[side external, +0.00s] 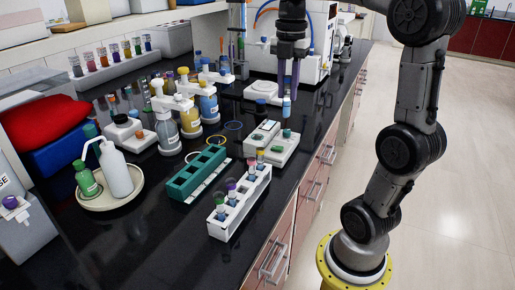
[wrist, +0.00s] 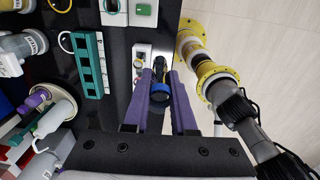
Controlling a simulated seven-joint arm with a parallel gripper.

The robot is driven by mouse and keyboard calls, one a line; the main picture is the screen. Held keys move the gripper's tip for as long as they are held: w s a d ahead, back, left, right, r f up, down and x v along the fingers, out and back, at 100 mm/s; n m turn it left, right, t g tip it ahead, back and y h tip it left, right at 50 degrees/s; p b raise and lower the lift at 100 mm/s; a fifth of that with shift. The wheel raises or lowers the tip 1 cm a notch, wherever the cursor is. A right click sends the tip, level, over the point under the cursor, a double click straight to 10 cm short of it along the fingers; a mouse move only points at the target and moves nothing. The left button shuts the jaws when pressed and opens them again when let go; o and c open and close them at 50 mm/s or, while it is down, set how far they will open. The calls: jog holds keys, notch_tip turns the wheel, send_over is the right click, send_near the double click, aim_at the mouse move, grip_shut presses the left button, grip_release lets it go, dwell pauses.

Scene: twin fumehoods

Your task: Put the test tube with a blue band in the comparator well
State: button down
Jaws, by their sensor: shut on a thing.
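My gripper (side external: 289,84) is shut on the blue-banded test tube (side external: 286,108). The tube hangs roughly upright between the fingers, above the right end of the white comparator block (side external: 262,139) in the side view. A green spot shows on the block just under the tube. I cannot tell whether the tube's lower end touches it. In the wrist view, the tube's blue band (wrist: 160,88) shows between the purple fingertips of my gripper (wrist: 161,78), with a dark end beyond it.
A white rack (side external: 240,207) with several capped tubes stands nearer the side camera. A green rack (side external: 196,172) is left of it. Stoppered bottles (side external: 190,118) and a wash bottle (side external: 117,168) on a tray stand further left. The bench edge lies to the right.

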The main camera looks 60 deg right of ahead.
aim_at(285, 117)
notch_tip(285, 117, down, 4)
jog(key=shift+w, duration=0.15)
jog(key=shift+w+d+f, duration=1.25)
jog(key=shift+w+f, duration=0.65)
jog(key=shift+f, duration=0.25)
jog(key=shift+w+d+f, duration=1.25)
jog(key=shift+w+f, duration=0.7)
jog(key=shift+f, duration=0.25)
jog(key=shift+w+d+f, duration=1.25)
jog(key=shift+w+f, duration=0.65)
jog(key=shift+f, duration=0.25)
jog(key=shift+f, duration=0.1)
jog(key=c, duration=0.7)
grip_release()
jog(key=shift+c, duration=0.2)
